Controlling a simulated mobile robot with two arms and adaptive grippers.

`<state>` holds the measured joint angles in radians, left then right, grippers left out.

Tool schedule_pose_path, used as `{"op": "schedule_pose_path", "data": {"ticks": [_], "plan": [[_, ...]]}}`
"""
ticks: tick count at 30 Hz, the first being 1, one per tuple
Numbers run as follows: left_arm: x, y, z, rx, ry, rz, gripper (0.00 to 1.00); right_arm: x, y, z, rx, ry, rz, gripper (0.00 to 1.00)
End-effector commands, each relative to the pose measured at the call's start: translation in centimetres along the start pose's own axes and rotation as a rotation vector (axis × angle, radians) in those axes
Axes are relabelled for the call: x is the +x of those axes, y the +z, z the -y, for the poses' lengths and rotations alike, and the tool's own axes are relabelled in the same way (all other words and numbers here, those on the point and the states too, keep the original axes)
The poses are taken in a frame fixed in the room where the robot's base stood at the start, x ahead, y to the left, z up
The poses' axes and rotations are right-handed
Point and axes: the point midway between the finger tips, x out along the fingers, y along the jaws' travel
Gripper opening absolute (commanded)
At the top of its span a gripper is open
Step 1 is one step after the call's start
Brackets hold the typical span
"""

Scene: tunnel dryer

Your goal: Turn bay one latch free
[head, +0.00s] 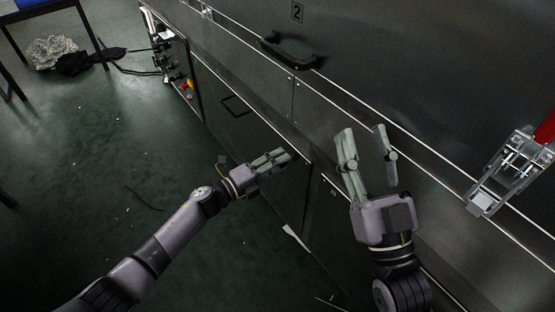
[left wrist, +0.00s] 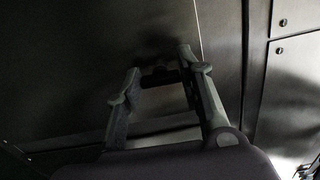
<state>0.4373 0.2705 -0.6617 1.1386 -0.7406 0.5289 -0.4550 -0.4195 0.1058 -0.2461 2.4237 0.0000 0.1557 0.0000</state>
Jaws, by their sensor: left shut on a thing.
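My left gripper (head: 285,155) is low at the dark front panel, its fingers pointing right. The left wrist view shows its two fingers (left wrist: 158,72) around a small dark fitting (left wrist: 160,75) on the panel; I cannot tell whether it is a latch. My right gripper (head: 364,132) is open and empty in front of the dryer front, fingers pointing up. A metal toggle latch (head: 508,168) with a red handle (head: 546,128) is at the far right of the head view, apart from both grippers. No plate reading one is visible.
A plate marked 2 (head: 297,12) is above a black pull handle (head: 290,50) on the upper panel. A smaller handle (head: 236,106) is on the lower panel. Cables (head: 135,70) and a pale heap (head: 54,53) lie on the green floor, which is otherwise mostly clear.

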Motion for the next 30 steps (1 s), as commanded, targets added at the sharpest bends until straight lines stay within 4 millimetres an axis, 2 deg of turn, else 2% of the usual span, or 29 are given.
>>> {"op": "schedule_pose_path", "data": {"ticks": [9, 21, 22, 30], "plan": [[0.0, 0.1, 0.0, -0.065, 0.001, 0.002, 0.07, -0.1, 1.9, -0.2, -0.005, 0.005, 0.109, 0.4], [0.0, 0.1, -0.1, -0.07, 0.0, 0.002, 0.07, -0.1, 2.0, -0.3, -0.005, 0.005, 0.114, 0.4], [0.0, 0.1, 0.0, -0.07, 0.0, 0.002, 0.36, -0.1, 2.0, -0.3, -0.005, 0.005, 0.114, 0.4], [0.0, 0.1, 0.0, -0.069, 0.0, 0.001, 0.54, -0.1, 2.0, -0.2, -0.005, 0.005, 0.114, 0.4]]}}
